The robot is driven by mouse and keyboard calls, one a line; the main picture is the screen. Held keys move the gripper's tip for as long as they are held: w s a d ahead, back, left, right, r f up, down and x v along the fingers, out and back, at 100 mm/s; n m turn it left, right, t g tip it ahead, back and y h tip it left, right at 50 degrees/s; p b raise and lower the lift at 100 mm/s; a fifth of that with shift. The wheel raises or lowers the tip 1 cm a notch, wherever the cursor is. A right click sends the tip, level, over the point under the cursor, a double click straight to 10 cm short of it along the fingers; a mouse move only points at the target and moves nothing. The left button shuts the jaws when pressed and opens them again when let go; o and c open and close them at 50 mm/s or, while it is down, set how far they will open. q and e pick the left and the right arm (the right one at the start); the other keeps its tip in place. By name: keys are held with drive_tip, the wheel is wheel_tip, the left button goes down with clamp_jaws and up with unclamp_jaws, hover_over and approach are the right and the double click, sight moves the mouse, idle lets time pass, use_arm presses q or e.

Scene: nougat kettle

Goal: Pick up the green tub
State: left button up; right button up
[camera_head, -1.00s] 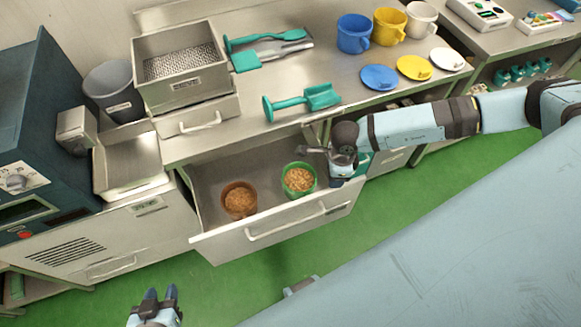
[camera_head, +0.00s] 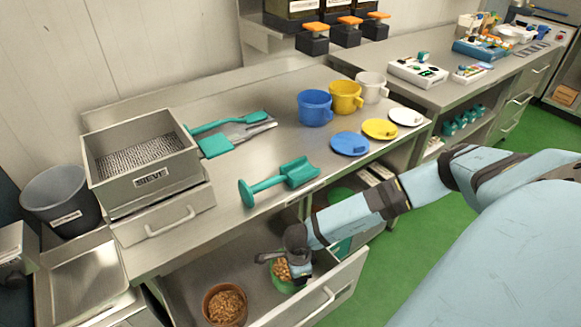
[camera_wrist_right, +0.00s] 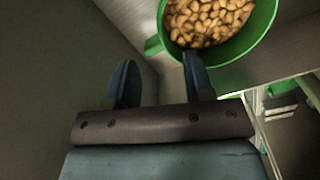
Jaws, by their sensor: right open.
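The green tub (camera_head: 285,288) is full of tan nuts and stands in the open drawer. In the right wrist view the green tub (camera_wrist_right: 245,44) is at the top, with a small green tab sticking out to the left. My right gripper (camera_wrist_right: 158,70) is open there, with the tab just beyond and between its fingertips. I cannot tell whether a finger touches the tub. My left gripper is not in view.
A brown tub (camera_head: 226,306) of nuts stands to the left in the same drawer (camera_head: 338,290). The counter edge lies above the drawer. A teal scoop (camera_head: 280,182), a sieve box (camera_head: 145,160) and coloured mugs (camera_head: 315,108) are on the counter.

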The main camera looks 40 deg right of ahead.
drive_tip(key=shift+w+f, duration=0.15)
drive_tip(key=shift+f, duration=4.45)
drive_tip(key=shift+c, duration=0.2)
clamp_jaws()
